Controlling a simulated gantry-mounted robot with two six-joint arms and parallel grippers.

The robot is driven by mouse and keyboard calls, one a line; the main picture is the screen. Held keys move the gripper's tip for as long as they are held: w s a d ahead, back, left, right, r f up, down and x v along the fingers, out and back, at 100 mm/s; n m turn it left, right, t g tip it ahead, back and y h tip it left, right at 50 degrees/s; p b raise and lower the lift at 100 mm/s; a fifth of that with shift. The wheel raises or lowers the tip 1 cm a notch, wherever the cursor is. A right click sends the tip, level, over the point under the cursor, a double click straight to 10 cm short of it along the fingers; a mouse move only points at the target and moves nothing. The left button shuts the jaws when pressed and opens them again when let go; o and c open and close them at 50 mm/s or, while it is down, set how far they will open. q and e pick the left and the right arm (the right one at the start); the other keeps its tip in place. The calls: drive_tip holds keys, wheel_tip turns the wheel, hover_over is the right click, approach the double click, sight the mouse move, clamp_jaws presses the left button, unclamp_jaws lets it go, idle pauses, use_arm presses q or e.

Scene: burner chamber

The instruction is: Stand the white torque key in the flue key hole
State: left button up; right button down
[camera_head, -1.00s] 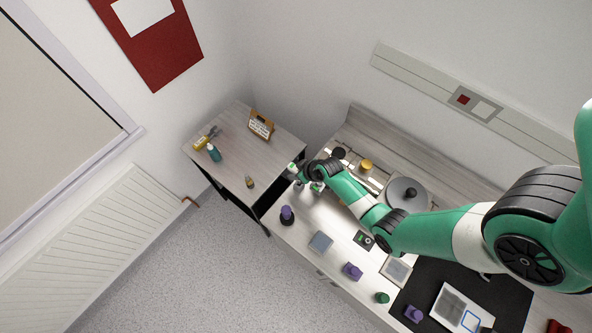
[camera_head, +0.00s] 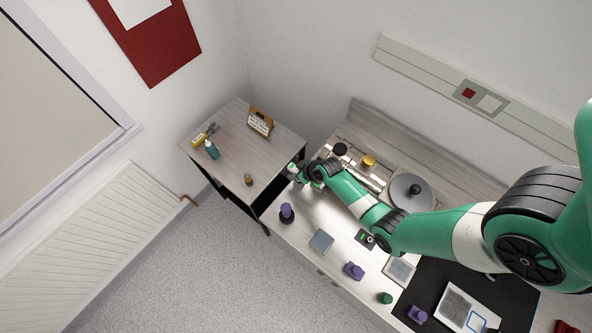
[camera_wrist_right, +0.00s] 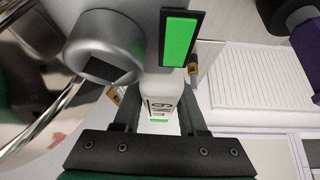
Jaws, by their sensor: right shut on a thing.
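My right gripper (camera_head: 303,177) is at the far left end of the bench in the head view, largely covered by its own wrist. In the right wrist view, my right gripper (camera_wrist_right: 160,118) is shut on the white torque key (camera_wrist_right: 160,88), a pale block with dark lettering and a green stripe. A grey round fitting (camera_wrist_right: 105,45) with a dark square opening (camera_wrist_right: 103,70) is just left of the key. I take this opening for the flue key hole, but cannot be sure. The key appears beside the opening, not in it; its far end is hidden. My left gripper is not in view.
A bright green panel in a black frame (camera_wrist_right: 179,38) is close beyond the key. A side table (camera_head: 225,165) adjoins the bench's left end.

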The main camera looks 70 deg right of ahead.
drive_tip(key=shift+f+b, duration=0.9)
drive_tip(key=shift+f, duration=0.15)
drive_tip(key=shift+c, duration=1.9)
unclamp_jaws()
drive_tip(key=shift+r, duration=0.1)
drive_tip(key=p+v, duration=0.8)
drive_tip(key=v, duration=0.3)
drive_tip(key=shift+w, duration=0.1)
drive_tip(key=shift+s+a+r, duration=0.1)
drive_tip(key=shift+s+r, duration=0.15)
drive_tip(key=shift+a, duration=0.1)
